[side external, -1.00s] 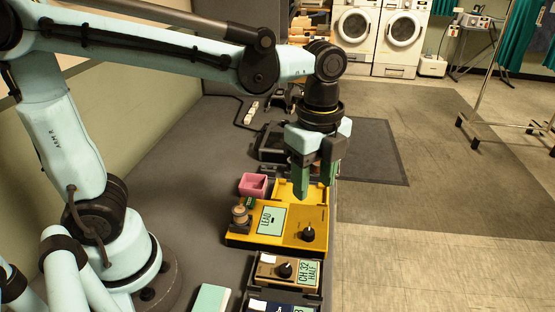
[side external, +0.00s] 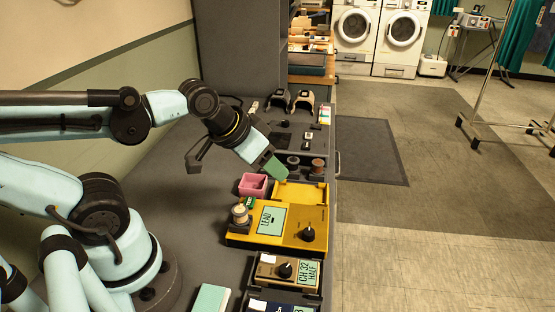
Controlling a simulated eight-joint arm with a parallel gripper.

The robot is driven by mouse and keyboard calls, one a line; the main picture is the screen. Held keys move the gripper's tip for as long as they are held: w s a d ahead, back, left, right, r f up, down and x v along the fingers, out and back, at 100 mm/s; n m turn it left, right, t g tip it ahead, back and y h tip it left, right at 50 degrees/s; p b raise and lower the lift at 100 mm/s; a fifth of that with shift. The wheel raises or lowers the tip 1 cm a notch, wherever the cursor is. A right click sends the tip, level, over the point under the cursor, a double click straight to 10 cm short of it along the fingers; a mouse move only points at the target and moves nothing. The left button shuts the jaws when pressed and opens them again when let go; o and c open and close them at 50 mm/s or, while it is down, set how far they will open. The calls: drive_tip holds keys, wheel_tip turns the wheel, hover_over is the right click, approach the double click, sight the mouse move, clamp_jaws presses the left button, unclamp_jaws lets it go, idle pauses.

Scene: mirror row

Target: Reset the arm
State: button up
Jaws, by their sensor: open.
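My gripper (side external: 276,168) is in the middle of the side external view, tilted down to the right, with its green fingertips over the back left of the yellow device. The fingers overlap from this side, and I see nothing held between them. My arm is folded back, with its upper link low and nearly level at the left. The yellow device (side external: 288,241) lies on the grey bench with a screen reading LEAD and a black knob. Its yellow tray part is at the back.
A pink open box (side external: 252,186) sits close to my gripper. A spool (side external: 240,214) stands at the yellow device's left. A tan box (side external: 286,270) marked CH 32 HALF is in front. Dark holders with spools (side external: 306,165) are behind. The bench's left part (side external: 190,165) is clear.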

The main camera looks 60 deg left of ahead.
clamp_jaws()
idle(1.6)
